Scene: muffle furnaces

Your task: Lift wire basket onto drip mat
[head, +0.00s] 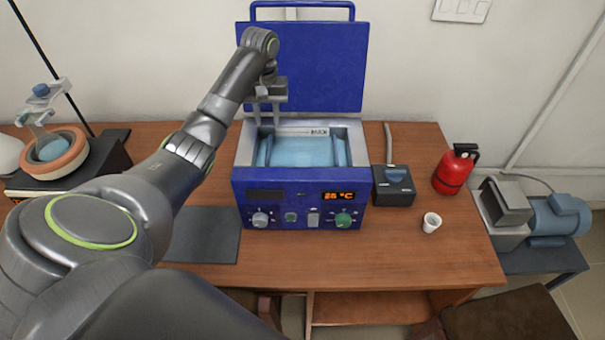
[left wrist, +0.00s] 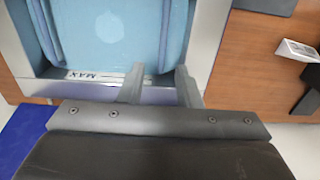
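The blue bath (head: 300,185) stands open on the table with pale blue liquid (head: 300,152) inside. Two bluish upright edges show at the left and right of its tank, and they also show in the left wrist view. They may be parts of the wire basket, but I cannot make out any wire mesh clearly. A flat dark mat (head: 205,238), likely the drip mat, lies bare left of the bath, partly hidden by my left arm. My left gripper (head: 268,118) points down over the tank's back left, fingers apart and empty; they also show in the left wrist view (left wrist: 160,85). My right gripper is not visible.
The raised blue lid (head: 310,65) stands behind the tank. Right of the bath are a dark control box (head: 394,190), a white cup (head: 431,222) and a red canister (head: 455,170). A pump (head: 555,218) sits farther right. A stand with a bowl (head: 55,155) is at left.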

